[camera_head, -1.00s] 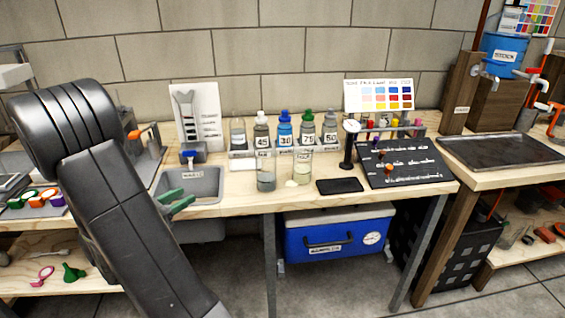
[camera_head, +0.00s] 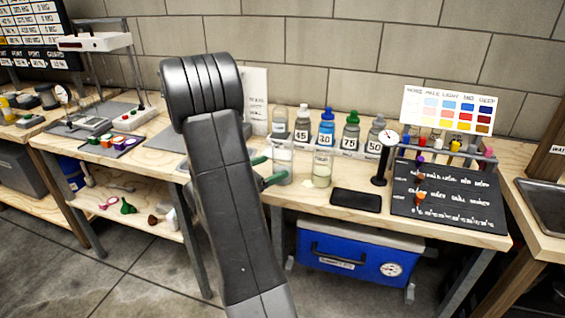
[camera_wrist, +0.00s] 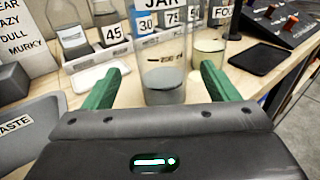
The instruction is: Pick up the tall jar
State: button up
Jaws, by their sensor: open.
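The tall jar (camera_wrist: 163,72) is clear glass with grey cloudy liquid in its lower part and a label reading "JAR" near its top. It stands upright on the bench and also shows in the head view (camera_head: 283,158). My gripper (camera_wrist: 158,70) is open, its two green fingers pointing at the jar, one to each side of it in the wrist view. Gaps show between the fingers and the glass. In the head view my gripper (camera_head: 268,169) is at the jar's left and front, partly hidden by my arm.
A second jar (camera_head: 322,168) with yellowish liquid stands close to the right. Behind is a row of numbered bottles (camera_head: 351,135). A dark flat pad (camera_head: 356,200) and a gauge on a stand (camera_head: 382,160) lie further right. A waste tray (camera_wrist: 25,130) is at the left.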

aim_at(275, 167)
jog(key=x, duration=0.5)
jog(key=shift+s+d+f, duration=0.1)
jog(key=c, duration=1.2)
